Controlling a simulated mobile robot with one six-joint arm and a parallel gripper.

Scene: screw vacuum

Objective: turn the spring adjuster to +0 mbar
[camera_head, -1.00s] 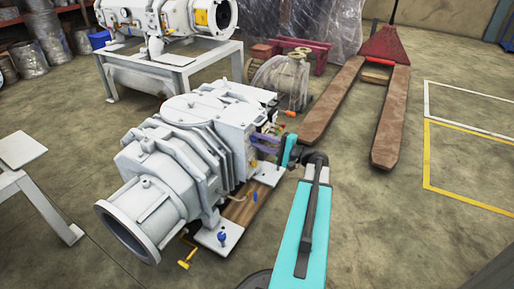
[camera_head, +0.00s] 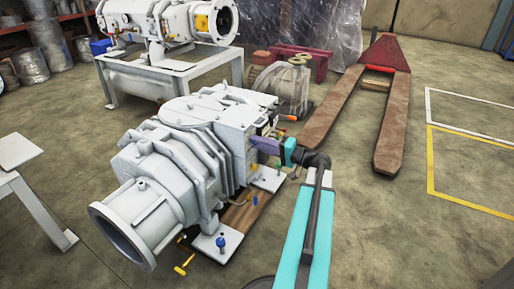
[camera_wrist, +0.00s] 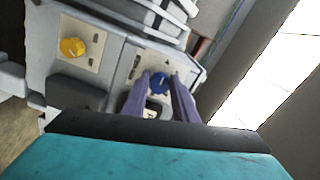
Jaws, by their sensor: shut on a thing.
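A blue knob (camera_wrist: 160,83) sits on a light plate with dial markings on the pump's panel in the wrist view. I take it for the spring adjuster. My gripper (camera_wrist: 162,77) has one purple finger on each side of this knob and is shut on it. The markings are too small to read, so the knob's setting cannot be told. In the head view my gripper (camera_head: 256,142) reaches the right side of the grey pump (camera_head: 165,165). The knob is hidden there.
A yellow knob (camera_wrist: 72,47) is on a second plate left of the blue one. A small orange-tipped part (camera_head: 288,117) sticks out above my gripper. A pallet truck (camera_head: 393,130) stands behind right. The floor at right is clear.

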